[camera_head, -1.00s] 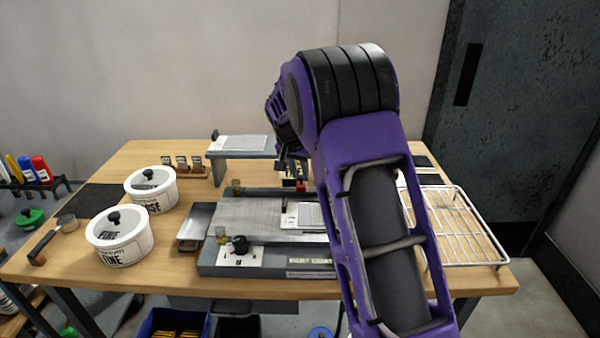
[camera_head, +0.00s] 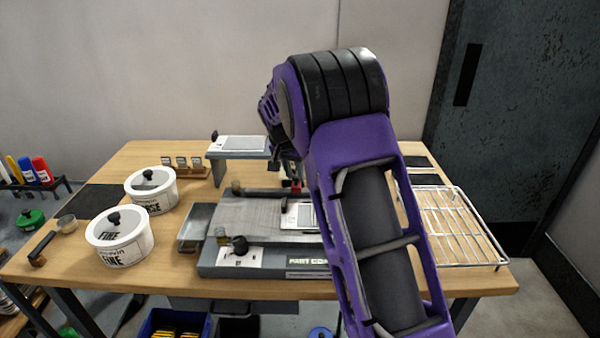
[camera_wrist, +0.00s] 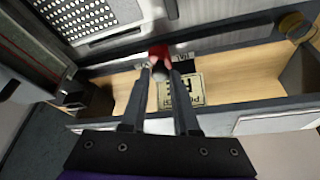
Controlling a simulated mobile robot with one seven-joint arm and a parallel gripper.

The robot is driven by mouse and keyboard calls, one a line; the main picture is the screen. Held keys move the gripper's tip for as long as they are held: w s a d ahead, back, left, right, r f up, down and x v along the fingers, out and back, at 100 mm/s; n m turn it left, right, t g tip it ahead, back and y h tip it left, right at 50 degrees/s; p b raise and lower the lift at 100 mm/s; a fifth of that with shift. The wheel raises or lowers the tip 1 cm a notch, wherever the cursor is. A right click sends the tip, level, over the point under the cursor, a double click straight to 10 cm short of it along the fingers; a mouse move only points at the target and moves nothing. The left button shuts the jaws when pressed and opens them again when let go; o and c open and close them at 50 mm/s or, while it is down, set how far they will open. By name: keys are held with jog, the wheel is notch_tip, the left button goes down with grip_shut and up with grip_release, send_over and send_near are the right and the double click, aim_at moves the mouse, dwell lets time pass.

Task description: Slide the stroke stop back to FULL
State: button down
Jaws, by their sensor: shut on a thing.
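A small red piece, which looks like the stroke stop (camera_wrist: 160,52), sits on a dark rail at the back of the machine. It also shows as a small red spot in the head view (camera_head: 296,186), partly hidden by my arm. My gripper (camera_wrist: 160,72) is shut on the red piece, one finger on each side. I cannot read FULL on any scale from here.
The machine's grey bed (camera_head: 255,215) fills the middle of the wooden table, with a black knob (camera_head: 240,244) in front. Two lidded white tubs (camera_head: 120,247) stand at left. A wire rack (camera_head: 460,235) lies at right. A raised shelf (camera_head: 240,155) stands behind.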

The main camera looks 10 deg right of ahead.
aim_at(284, 192)
jog(key=a, duration=0.3)
jog(key=shift+w+a, duration=0.15)
jog(key=shift+w, duration=0.2)
jog(key=c, duration=0.7)
grip_release()
jog(key=shift+o, duration=0.2)
jog(key=shift+r, duration=0.1)
jog(key=shift+s+r, duration=0.15)
jog(key=shift+r, duration=0.2)
jog(key=p+v, duration=0.2)
jog(key=v, duration=1.4)
jog(key=shift+s+a+r, duration=0.15)
jog(key=shift+s+r, duration=0.05)
